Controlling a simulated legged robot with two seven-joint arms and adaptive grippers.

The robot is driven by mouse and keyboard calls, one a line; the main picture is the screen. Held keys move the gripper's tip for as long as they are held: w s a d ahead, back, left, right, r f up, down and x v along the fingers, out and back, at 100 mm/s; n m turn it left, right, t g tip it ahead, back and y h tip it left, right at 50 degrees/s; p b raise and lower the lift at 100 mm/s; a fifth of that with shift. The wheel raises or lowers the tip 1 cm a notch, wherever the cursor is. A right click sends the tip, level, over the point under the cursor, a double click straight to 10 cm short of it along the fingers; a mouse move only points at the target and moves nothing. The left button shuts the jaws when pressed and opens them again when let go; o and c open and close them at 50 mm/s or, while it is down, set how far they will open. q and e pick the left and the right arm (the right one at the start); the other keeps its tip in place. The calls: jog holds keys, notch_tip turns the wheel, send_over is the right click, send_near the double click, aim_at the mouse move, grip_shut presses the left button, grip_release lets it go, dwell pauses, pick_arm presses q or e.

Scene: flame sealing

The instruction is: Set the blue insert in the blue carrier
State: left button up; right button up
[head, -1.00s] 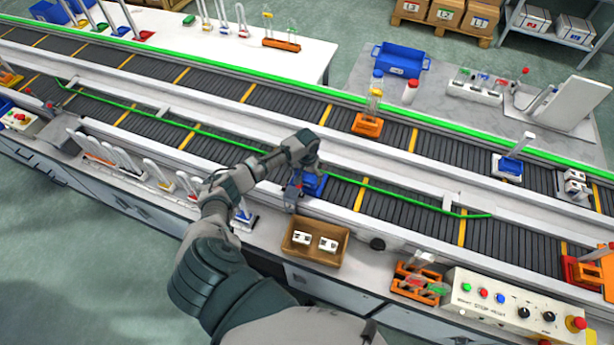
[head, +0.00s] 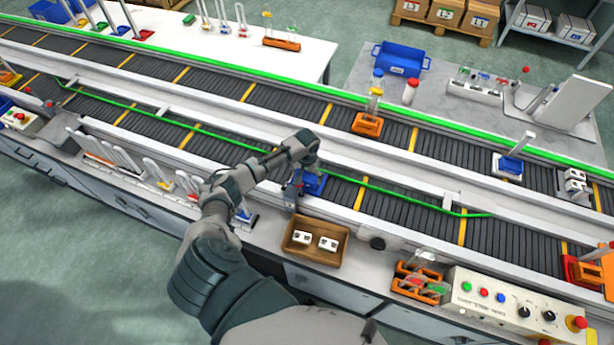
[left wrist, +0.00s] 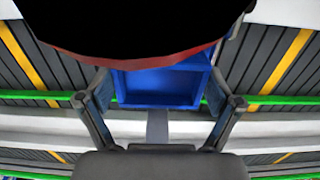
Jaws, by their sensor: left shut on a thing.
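My left gripper (head: 302,184) is over the near edge of the conveyor, pointing down. In the left wrist view its fingertips (left wrist: 160,92) stand on either side of a blue, open box-like piece (left wrist: 160,86), and the gripper is shut on it. I take this piece for the blue insert. Blue also shows beside the gripper in the head view (head: 315,183). The blue carrier and the insert cannot be told apart here, and whether they touch is hidden. A dark, red-rimmed shape hides the upper part of the wrist view. My right gripper is not in view.
A brown tray (head: 291,249) with two white pieces is just in front of the gripper. A green rail (head: 410,199) runs along the conveyor. An orange carrier (head: 367,123) stands farther back on the belt. A control panel (head: 500,306) is at the right front.

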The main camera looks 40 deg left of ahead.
pick_arm(q)
jog(key=o, duration=1.5)
jog(key=shift+f, duration=0.1)
jog(key=shift+c, duration=0.2)
notch_tip(320, 180, up, 12)
notch_tip(320, 180, up, 9)
dwell(0.4)
dwell(0.5)
